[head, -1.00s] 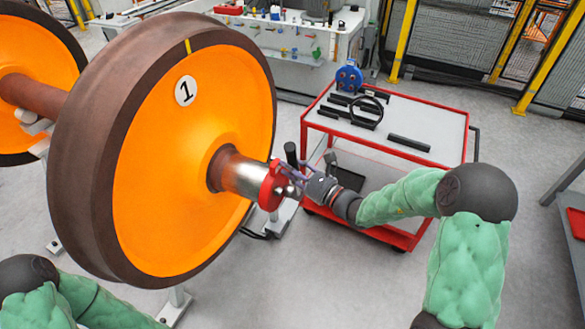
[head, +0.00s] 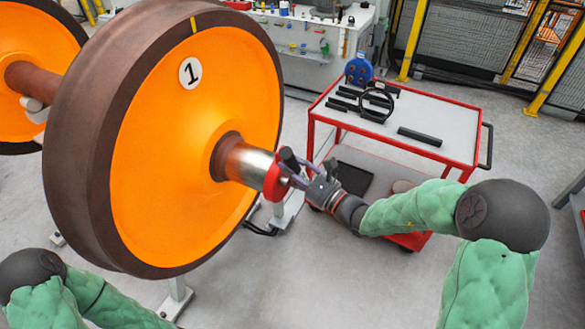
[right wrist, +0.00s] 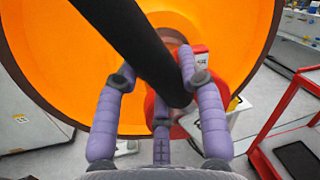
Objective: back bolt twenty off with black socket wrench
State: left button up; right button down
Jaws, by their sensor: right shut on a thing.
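The wheelset's near wheel (head: 180,150) is orange with a dark rim and a "1" label. Its axle stub ends in a red cap (head: 275,178), also partly seen in the right wrist view (right wrist: 200,62). My right gripper (head: 296,170) is at the cap's right side, its purple fingers shut on the black socket wrench (head: 288,158). In the right wrist view the wrench (right wrist: 135,45) is a thick black bar running from upper left to between the fingers. Whether it sits on a bolt is hidden; bolt twenty cannot be made out. My left gripper is out of view.
A red-framed trolley (head: 398,152) stands behind my right gripper, with several black bars, a black ring (head: 375,104) and a blue round object (head: 359,69) on top. A workbench (head: 300,40) and yellow-posted fencing are behind. Grey floor is clear at lower middle.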

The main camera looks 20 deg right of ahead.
jog(key=s+a+f+n+b, duration=0.2)
jog(key=b, duration=0.3)
jog(key=shift+a+n+y, duration=0.2)
jog(key=shift+n+y, duration=0.2)
jog(key=shift+f, duration=0.1)
jog(key=f+n+b, duration=0.1)
jog(key=b, duration=0.1)
jog(key=s+a+f+n+b, duration=0.1)
jog(key=b, duration=0.1)
jog(key=a+f+n+y+b, duration=0.1)
jog(key=b, duration=0.1)
jog(key=shift+s, duration=0.4)
